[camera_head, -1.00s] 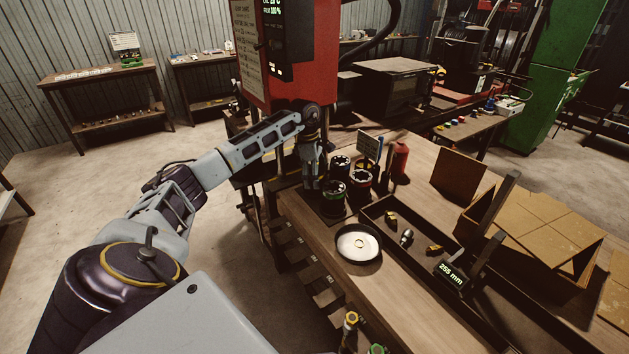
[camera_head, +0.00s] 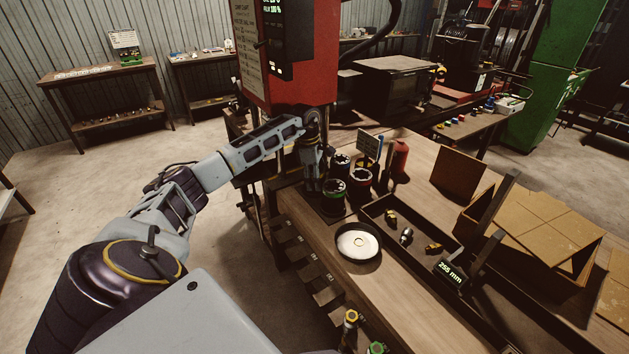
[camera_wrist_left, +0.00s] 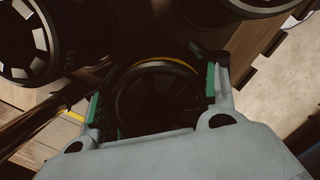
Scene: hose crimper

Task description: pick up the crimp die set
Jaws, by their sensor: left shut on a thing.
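Several dark, round crimp die sets with segmented tops stand at the left corner of the workbench: one with a green band (camera_head: 333,193), one with a red band (camera_head: 361,178) and one behind (camera_head: 341,161). My left gripper (camera_head: 313,186) points down beside the green-banded one. In the left wrist view, its green-padded fingers (camera_wrist_left: 157,94) are shut on a dark die set (camera_wrist_left: 165,98) with a yellow-orange rim line. In the head view the gripper mostly hides this die set. Two other die sets (camera_wrist_left: 30,48) show close by in the wrist view. My right gripper is out of view.
The red crimping machine (camera_head: 300,75) rises just behind the gripper. A small sign (camera_head: 369,145) and a red cylinder (camera_head: 399,156) stand beyond the die sets. A round white-bottomed dish (camera_head: 357,243) and a black tray (camera_head: 425,262) with fittings lie nearer on the bench.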

